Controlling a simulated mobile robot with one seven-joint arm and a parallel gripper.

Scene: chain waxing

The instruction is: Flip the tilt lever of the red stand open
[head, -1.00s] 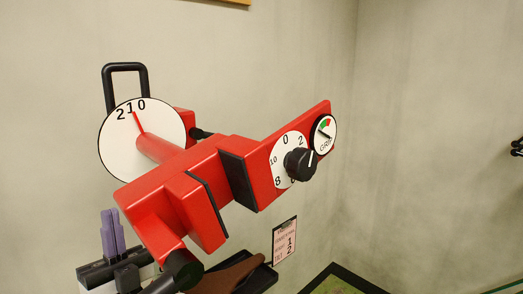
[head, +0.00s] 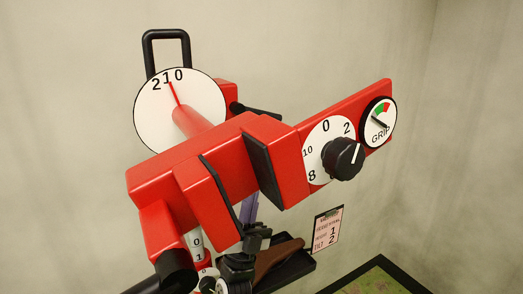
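The red stand (head: 190,165) fills the middle of the head view, its clamp head reaching to the right. A white dial (head: 150,110) marked 2, 1, 0 with a red pointer is at its upper left. A black lever (head: 258,110) sticks out to the right behind this dial; I cannot tell for sure whether it is the tilt lever. My gripper (head: 250,207) shows as a purplish finger and dark parts beneath the clamp, right of the column. The red clamp hides most of it, so its opening is unclear. It looks well below the black lever.
A black knob (head: 343,158) on a numbered dial and a grip gauge (head: 378,122) sit on the right arm of the stand. A black loop handle (head: 165,36) rises at the top left. A card reading tilt 2 (head: 327,229) is on the wall above a dark tray (head: 288,265).

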